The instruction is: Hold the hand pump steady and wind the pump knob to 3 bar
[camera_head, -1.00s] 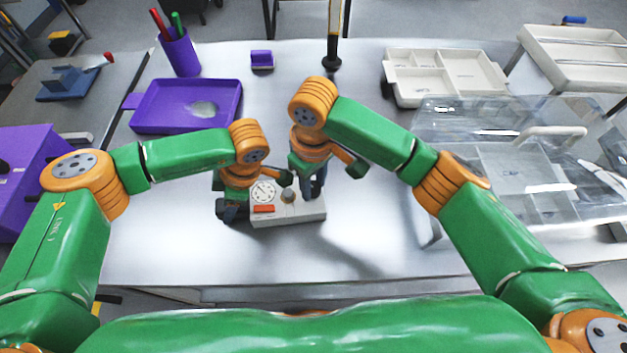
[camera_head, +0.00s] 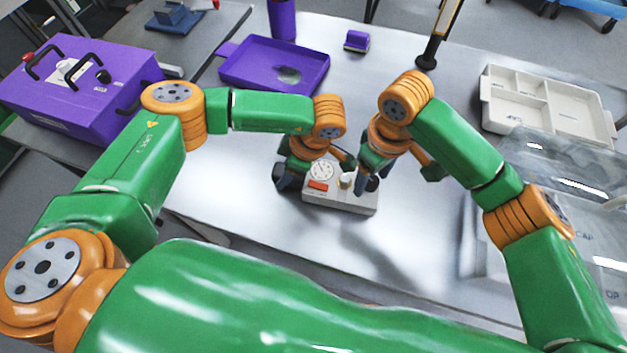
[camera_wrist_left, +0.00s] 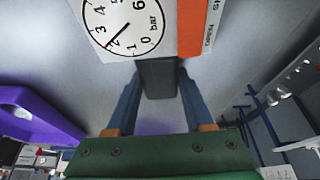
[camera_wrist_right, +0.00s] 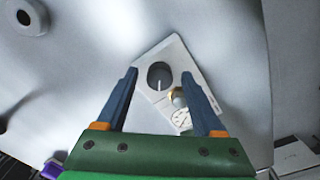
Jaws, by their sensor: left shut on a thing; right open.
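The hand pump (camera_head: 338,200) is a pale grey box lying on the table, with a round white dial (camera_head: 321,170) and a red label (camera_head: 318,185). In the left wrist view the dial needle (camera_wrist_left: 116,38) points a little past 2 bar. My left gripper (camera_wrist_left: 159,65) is shut on a dark grey block (camera_wrist_left: 158,80) at the pump's left end. The dark round pump knob (camera_wrist_right: 160,77) has a white line and shows in the right wrist view. My right gripper (camera_wrist_right: 159,73) is open above the pump, its fingers appearing on either side of the knob. Contact cannot be told.
A small pale post (camera_wrist_right: 179,97) with a brass-coloured base stands between knob and dial. A purple tray (camera_head: 275,65) and a purple case (camera_head: 80,90) lie to the left. A white divided tray (camera_head: 500,85) and a clear-lidded box (camera_head: 560,180) are at right. Table around the pump is clear.

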